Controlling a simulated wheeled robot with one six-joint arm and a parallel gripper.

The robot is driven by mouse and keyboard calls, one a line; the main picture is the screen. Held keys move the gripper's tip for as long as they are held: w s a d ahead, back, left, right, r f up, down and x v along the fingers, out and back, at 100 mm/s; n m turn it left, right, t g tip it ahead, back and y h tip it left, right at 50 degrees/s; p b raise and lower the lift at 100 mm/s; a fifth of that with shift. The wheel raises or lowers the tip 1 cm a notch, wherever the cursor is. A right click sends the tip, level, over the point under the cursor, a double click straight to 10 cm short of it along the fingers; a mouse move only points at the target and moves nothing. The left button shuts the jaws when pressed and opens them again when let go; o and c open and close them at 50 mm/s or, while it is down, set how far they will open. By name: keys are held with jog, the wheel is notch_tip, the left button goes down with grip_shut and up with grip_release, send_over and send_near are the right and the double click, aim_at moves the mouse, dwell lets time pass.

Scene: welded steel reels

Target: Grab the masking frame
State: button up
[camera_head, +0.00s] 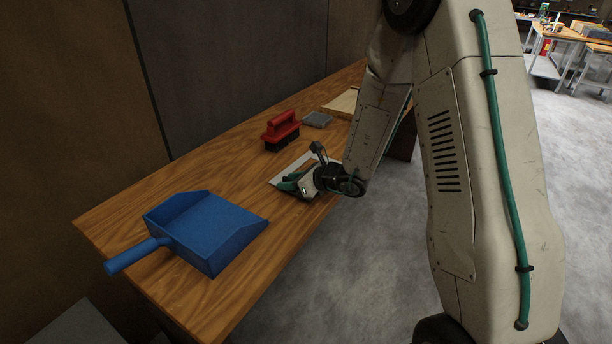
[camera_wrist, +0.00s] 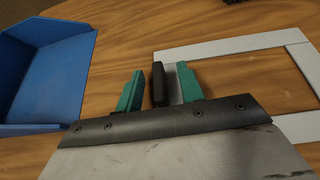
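The masking frame (camera_wrist: 235,46) is a flat, pale grey rectangle with an open middle, lying on the wooden table. In the head view the frame (camera_head: 291,166) is partly hidden by my gripper (camera_head: 291,184). In the wrist view my gripper (camera_wrist: 158,88) has its two green fingers apart, low over the frame's left side. The right finger overlaps that side in the picture. A dark upright piece (camera_wrist: 158,84) shows between the fingers, with gaps on both sides. I cannot tell whether it belongs to the frame, or whether the fingers touch anything.
A blue dustpan (camera_head: 207,231) lies at the table's near end, left of the frame. A red brush (camera_head: 281,131) with dark bristles stands behind the frame. A grey block (camera_head: 318,119) and a pale wooden board (camera_head: 342,104) lie farther along the table (camera_head: 215,160). A wall runs behind.

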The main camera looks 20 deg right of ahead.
grip_shut()
